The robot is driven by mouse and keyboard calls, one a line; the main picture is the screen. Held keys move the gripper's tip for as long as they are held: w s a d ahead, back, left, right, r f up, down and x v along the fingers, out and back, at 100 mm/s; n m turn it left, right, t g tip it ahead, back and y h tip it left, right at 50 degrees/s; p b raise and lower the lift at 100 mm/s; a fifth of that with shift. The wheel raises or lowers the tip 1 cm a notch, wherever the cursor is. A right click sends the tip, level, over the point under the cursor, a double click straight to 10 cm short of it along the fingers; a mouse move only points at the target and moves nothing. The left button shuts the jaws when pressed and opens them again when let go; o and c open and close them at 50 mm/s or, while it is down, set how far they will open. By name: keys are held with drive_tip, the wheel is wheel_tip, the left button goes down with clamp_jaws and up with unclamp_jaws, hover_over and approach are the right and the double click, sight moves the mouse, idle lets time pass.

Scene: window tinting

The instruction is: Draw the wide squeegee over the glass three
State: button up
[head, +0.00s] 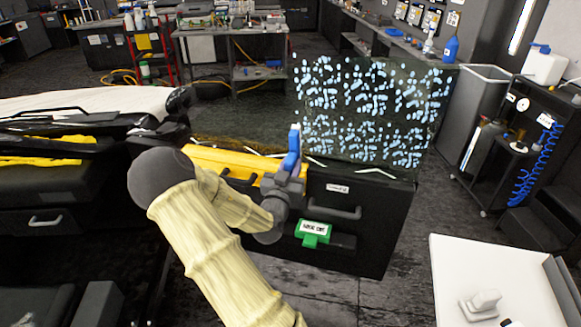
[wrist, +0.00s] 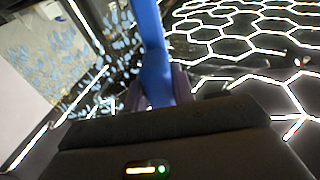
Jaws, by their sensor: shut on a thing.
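The glass (head: 375,113) is a dark upright pane covered with pale blue-white droplets in patches. It stands at the back edge of a black cabinet. My gripper (head: 284,183) is shut on the handle of a blue squeegee (head: 291,152), which points up near the glass's left edge. I cannot tell whether the squeegee touches the glass. In the wrist view the blue squeegee (wrist: 153,58) rises from between the dark fingers (wrist: 158,95), and its far end is out of frame. The spotted glass (wrist: 60,55) lies to its left there.
The black cabinet (head: 355,235) has a handle and a green labelled tag (head: 314,233). A yellow strip (head: 225,160) lies to the left of the glass. A grey bin (head: 478,110) and a black cart (head: 520,150) stand right. A white table (head: 490,265) is at front right.

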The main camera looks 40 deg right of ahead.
drive_tip(key=shift+p+x, duration=0.75)
drive_tip(key=shift+x, duration=1.5)
drive_tip(key=shift+w+d+r, duration=0.1)
drive_tip(key=shift+w+d, duration=0.2)
drive_tip(key=shift+d, duration=0.05)
drive_tip(key=shift+w+d+r, duration=0.1)
drive_tip(key=shift+w+d, duration=0.3)
drive_tip(key=shift+d, duration=0.1)
drive_tip(key=shift+s+d+b, duration=0.5)
drive_tip(key=shift+s+d, duration=0.25)
drive_tip(key=shift+s, duration=0.3)
drive_tip(key=shift+s+d+b, duration=0.45)
drive_tip(key=shift+s+d, duration=0.3)
drive_tip(key=shift+s, duration=0.3)
drive_tip(key=shift+s+d+r+b, duration=0.1)
drive_tip(key=shift+s+d+b, duration=0.3)
drive_tip(key=shift+s+d, duration=0.5)
drive_tip(key=shift+s+d+r+b, duration=0.1)
drive_tip(key=shift+s+d+b, duration=0.3)
drive_tip(key=shift+s+d, duration=0.5)
drive_tip(key=shift+s+a, duration=0.15)
